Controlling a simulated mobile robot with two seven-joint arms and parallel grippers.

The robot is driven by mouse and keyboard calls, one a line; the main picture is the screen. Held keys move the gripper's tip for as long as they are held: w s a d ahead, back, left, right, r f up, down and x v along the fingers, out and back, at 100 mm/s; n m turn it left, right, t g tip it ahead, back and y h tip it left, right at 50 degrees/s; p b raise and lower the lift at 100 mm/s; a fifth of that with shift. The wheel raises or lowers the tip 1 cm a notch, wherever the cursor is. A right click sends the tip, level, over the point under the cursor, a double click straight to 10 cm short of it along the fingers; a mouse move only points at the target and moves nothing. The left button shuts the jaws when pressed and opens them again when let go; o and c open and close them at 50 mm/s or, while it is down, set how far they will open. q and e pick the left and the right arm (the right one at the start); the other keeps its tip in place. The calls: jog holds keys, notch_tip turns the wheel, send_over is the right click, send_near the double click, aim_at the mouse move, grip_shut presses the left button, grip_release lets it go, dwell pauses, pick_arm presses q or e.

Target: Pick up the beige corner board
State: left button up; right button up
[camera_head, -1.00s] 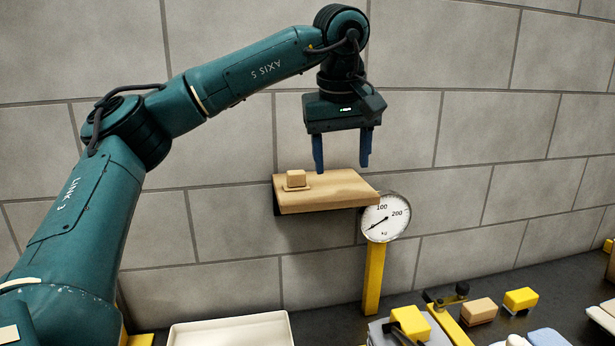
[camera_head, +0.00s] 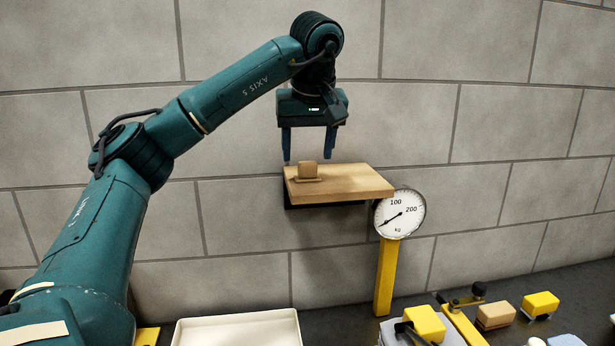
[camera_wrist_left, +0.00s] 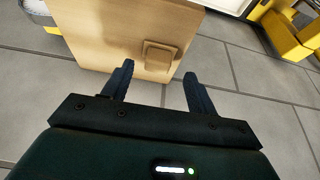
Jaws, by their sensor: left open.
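The beige corner board (camera_head: 308,169), a small block on a thin flat base, sits near the left end of a wooden wall shelf (camera_head: 355,184). It also shows in the left wrist view (camera_wrist_left: 160,57), just ahead of the fingertips. My left gripper (camera_head: 308,156) points down above it, open and empty, with its two dark blue fingers spread to either side of the block's line. In the left wrist view the left gripper (camera_wrist_left: 159,71) has clear space between its fingers. My right gripper is in neither view.
A round dial scale (camera_head: 400,212) on a yellow post (camera_head: 387,278) stands at the shelf's right end. A grey block wall (camera_head: 480,150) is behind. Below are a white tray (camera_head: 238,330), a tan block (camera_head: 495,315) and yellow blocks (camera_head: 540,304).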

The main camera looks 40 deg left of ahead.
aim_at(308, 163)
pick_arm(q)
jog(key=x, duration=0.4)
jog(key=shift+w, duration=0.1)
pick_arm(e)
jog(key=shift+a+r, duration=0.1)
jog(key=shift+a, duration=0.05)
pick_arm(q)
jog(key=shift+c, duration=0.6)
jog(key=c, duration=0.7)
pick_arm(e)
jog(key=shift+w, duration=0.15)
pick_arm(q)
jog(key=shift+o, duration=0.2)
notch_tip(308, 163, up, 9)
jog(key=shift+d+r+p, duration=0.1)
jog(key=shift+r+p, duration=0.1)
jog(key=shift+p, duration=1)
jog(key=shift+r, duration=0.3)
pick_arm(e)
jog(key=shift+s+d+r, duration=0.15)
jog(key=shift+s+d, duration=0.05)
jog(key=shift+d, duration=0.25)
